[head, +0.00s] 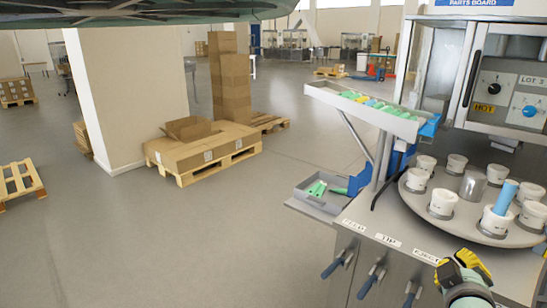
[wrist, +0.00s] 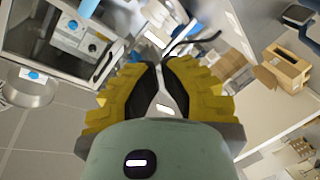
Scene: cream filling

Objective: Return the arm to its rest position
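My gripper (head: 463,268) shows at the lower right of the head view, over the front of the cabinet's top. Its yellow ridged fingers with dark inner pads also show in the wrist view (wrist: 162,75). A narrow gap stands between the fingers, with only background in it, so the gripper looks open and empty. The round turntable (head: 455,216) beyond it carries several white cups (head: 442,203) and a metal cylinder (head: 472,186). A blue cylinder (head: 505,196) stands tilted at one cup. Most of my arm is out of view.
The machine (head: 500,85), with its knobs, rises behind the turntable. A raised tray (head: 345,108) of coloured pieces and a lower grey tray (head: 325,205) are left of it. Handles (head: 338,264) stick out in front. Open floor (head: 180,240) lies left, with boxes on a pallet (head: 205,170) beyond.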

